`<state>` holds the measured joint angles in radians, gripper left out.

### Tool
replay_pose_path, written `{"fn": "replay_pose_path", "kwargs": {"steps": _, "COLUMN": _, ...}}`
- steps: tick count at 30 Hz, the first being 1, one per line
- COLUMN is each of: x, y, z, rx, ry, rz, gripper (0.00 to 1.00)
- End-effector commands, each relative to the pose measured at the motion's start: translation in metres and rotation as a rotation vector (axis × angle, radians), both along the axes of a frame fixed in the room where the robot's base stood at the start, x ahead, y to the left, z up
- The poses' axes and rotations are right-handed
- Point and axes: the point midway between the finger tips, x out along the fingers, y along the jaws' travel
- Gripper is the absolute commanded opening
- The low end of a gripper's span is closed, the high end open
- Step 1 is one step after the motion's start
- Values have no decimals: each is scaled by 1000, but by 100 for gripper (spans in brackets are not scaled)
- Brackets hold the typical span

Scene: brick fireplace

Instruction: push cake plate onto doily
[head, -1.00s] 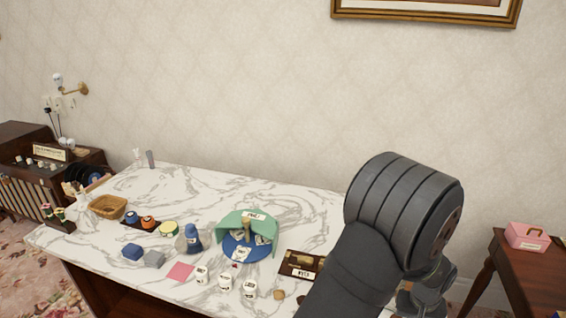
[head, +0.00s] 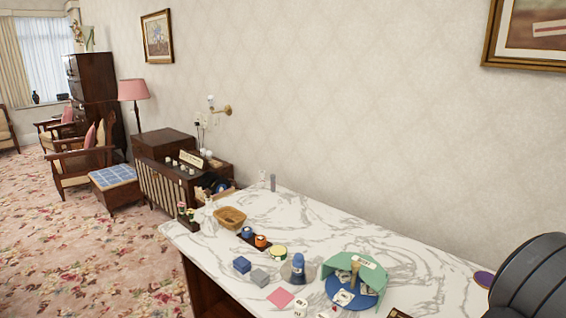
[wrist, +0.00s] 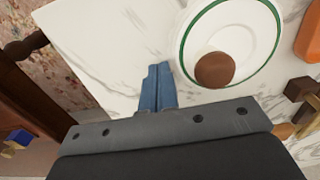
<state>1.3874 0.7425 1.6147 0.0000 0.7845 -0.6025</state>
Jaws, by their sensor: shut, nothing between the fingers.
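A white plate with a green rim line (wrist: 232,34), which looks like the cake plate, lies on the marble tabletop in the wrist view, cut off by the top edge. A brown round piece (wrist: 215,70) sits on its near part. My gripper (wrist: 158,72) has its blue fingers together, empty, just left of the plate's rim. Whether the fingertips touch the rim, I cannot tell. In the head view neither the plate nor my fingertips show. I cannot make out a doily in either view.
An orange object (wrist: 309,38) and brown wooden blocks (wrist: 300,98) are right of the plate.

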Motion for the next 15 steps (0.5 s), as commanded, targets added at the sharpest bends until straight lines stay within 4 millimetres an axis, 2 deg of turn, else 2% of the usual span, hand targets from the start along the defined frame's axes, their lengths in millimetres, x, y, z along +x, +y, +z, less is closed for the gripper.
{"fn": "replay_pose_path", "kwargs": {"steps": 15, "x": 0, "y": 0, "z": 43, "rx": -2, "ry": -1, "rz": 0, "gripper": 0}}
